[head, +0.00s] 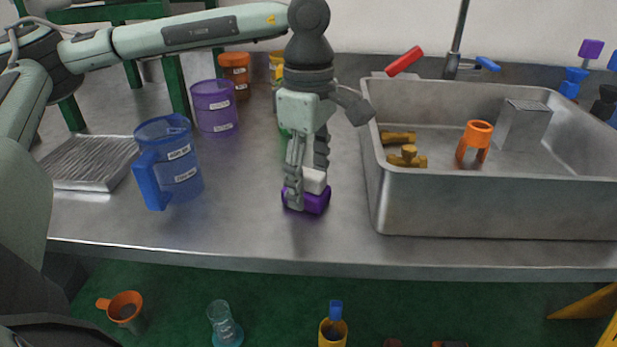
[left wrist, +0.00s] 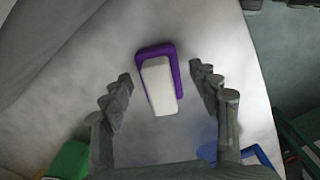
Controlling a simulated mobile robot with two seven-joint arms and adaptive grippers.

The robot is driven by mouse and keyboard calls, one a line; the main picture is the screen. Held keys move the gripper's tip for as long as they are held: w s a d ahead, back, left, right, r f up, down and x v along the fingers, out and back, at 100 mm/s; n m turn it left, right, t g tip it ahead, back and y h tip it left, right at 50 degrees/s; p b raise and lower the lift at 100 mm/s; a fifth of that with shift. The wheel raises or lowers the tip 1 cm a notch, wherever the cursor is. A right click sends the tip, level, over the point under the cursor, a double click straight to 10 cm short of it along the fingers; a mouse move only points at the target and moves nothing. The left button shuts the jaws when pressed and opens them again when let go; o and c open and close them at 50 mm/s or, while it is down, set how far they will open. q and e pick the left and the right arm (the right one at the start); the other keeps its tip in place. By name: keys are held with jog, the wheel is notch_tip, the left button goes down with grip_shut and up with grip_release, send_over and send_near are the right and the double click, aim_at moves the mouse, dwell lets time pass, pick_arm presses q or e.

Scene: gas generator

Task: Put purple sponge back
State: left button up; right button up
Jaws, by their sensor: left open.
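The purple sponge (head: 312,202) lies on the metal counter with a white block-shaped part on top. It stands left of the sink, near the counter's front edge. In the left wrist view the purple sponge (left wrist: 173,67) shows between and beyond my fingertips, its white part facing the camera. My left gripper (head: 306,190) points down over it; in the left wrist view the left gripper (left wrist: 160,84) is open, with a finger on either side and visible gaps to the sponge. In the head view one finger hides part of the sponge. My right gripper is not in view.
A metal sink (head: 500,205) holding brass fittings and an orange part (head: 476,141) is to the right. A blue jug (head: 170,160), purple cup (head: 215,106) and ridged metal tray (head: 88,163) stand left. The counter between jug and sponge is clear.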

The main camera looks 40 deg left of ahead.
aim_at(309, 172)
pick_arm(q)
jog(key=shift+r, duration=0.1)
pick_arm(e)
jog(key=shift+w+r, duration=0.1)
pick_arm(q)
jog(key=shift+r, duration=0.3)
notch_tip(309, 172, up, 12)
jog(key=shift+f, duration=0.25)
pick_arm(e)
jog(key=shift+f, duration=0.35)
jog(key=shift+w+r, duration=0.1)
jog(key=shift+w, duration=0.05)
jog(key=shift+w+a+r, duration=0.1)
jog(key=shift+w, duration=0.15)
